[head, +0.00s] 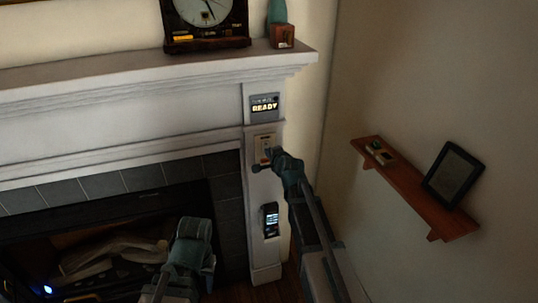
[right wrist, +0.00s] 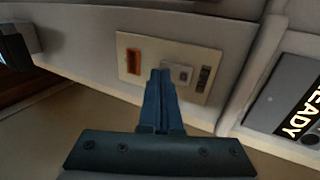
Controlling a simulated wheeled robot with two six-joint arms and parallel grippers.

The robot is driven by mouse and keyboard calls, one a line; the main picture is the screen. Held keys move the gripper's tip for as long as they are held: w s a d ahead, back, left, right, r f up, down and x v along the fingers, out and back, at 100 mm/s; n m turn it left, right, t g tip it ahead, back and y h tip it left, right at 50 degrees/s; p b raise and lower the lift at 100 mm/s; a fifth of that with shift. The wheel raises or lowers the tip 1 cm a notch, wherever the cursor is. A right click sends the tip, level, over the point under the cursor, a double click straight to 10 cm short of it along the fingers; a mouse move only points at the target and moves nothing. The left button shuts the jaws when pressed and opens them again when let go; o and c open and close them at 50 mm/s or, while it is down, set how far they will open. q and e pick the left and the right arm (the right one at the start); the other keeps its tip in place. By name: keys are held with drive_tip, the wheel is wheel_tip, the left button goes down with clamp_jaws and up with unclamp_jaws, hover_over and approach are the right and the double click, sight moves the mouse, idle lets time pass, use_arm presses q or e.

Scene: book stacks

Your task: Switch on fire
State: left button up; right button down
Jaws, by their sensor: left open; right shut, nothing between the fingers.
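A cream switch plate (head: 259,151) is on the right pillar of the white fireplace, below a panel with a lit READY sign (head: 265,105). In the right wrist view the plate (right wrist: 197,92) carries an orange rocker (right wrist: 134,61), a small grey button (right wrist: 182,74) and a dark slotted strip. My right gripper (head: 264,165) is shut and empty in front of the plate; its fingers (right wrist: 160,75) overlap the plate between the rocker and the button. I cannot tell whether they touch. The firebox (head: 110,250) holds pale logs, with no flames seen. My left gripper (head: 193,228) is before the firebox; its fingertips are unclear.
A dark device with a lit screen (head: 270,219) is lower on the pillar. A clock (head: 207,20) and a wooden block with a teal object (head: 281,37) stand on the mantel (head: 120,80). A wall shelf (head: 412,185) at right holds a tablet (head: 453,174).

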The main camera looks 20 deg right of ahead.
drive_tip(key=shift+w+f, duration=0.1)
drive_tip(key=shift+w, duration=0.05)
drive_tip(key=shift+r+p, duration=0.8)
drive_tip(key=shift+r, duration=0.1)
drive_tip(key=f+p+v, duration=0.1)
drive_tip(key=p+v, duration=0.3)
drive_tip(key=v, duration=0.9)
drive_tip(key=shift+s, duration=0.6)
